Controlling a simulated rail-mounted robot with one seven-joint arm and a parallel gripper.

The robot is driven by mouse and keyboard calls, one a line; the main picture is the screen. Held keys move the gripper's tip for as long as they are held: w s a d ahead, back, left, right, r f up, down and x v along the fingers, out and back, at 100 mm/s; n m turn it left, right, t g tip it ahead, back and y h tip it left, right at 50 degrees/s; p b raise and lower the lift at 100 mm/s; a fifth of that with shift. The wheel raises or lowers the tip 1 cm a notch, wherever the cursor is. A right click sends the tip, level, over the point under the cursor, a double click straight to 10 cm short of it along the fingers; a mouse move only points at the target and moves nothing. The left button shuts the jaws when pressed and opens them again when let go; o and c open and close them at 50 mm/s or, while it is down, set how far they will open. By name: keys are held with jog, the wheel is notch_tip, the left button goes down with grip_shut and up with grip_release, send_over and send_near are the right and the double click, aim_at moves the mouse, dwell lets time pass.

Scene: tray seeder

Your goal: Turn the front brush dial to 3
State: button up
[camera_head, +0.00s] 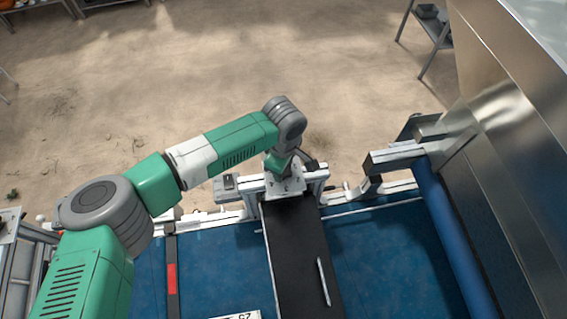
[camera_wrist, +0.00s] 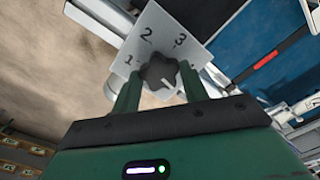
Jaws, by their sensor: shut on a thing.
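The front brush dial is a dark lobed knob (camera_wrist: 159,71) on a pale square plate (camera_wrist: 187,22), seen close in the wrist view. The plate has the figures 1, 2 and 3 around the knob; 1 is by the left finger, 2 at the top and 3 at the upper right. My gripper (camera_wrist: 158,79) is shut on the knob, with one green finger on each side. A short pale mark shows on the knob; which figure it points to, I cannot tell. In the head view the plate (camera_head: 270,192) sits on the rail under my wrist, which hides the knob.
A blue belt (camera_head: 380,255) and a black strip (camera_head: 292,240) with a pale rod (camera_head: 323,281) lie in front of the plate. A blue roller (camera_head: 452,235) and a large metal housing (camera_head: 505,110) stand at the right. Bare floor lies beyond the rail.

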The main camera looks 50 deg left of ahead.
jog(key=n+p, duration=0.1)
jog(key=n, duration=0.1)
jog(key=n+p, duration=0.2)
jog(key=n, duration=0.1)
jog(key=shift+r+n, duration=0.25)
jog(key=shift+n, duration=0.05)
jog(key=n+p, duration=0.3)
jog(key=n, duration=0.2)
jog(key=shift+p, duration=0.4)
jog(key=n+p, duration=0.2)
jog(key=n, duration=0.2)
jog(key=shift+f+n, duration=0.1)
jog(key=shift+n, duration=0.3)
jog(key=shift+f+n, duration=0.1)
jog(key=shift+n, duration=2.1)
jog(key=o, duration=1)
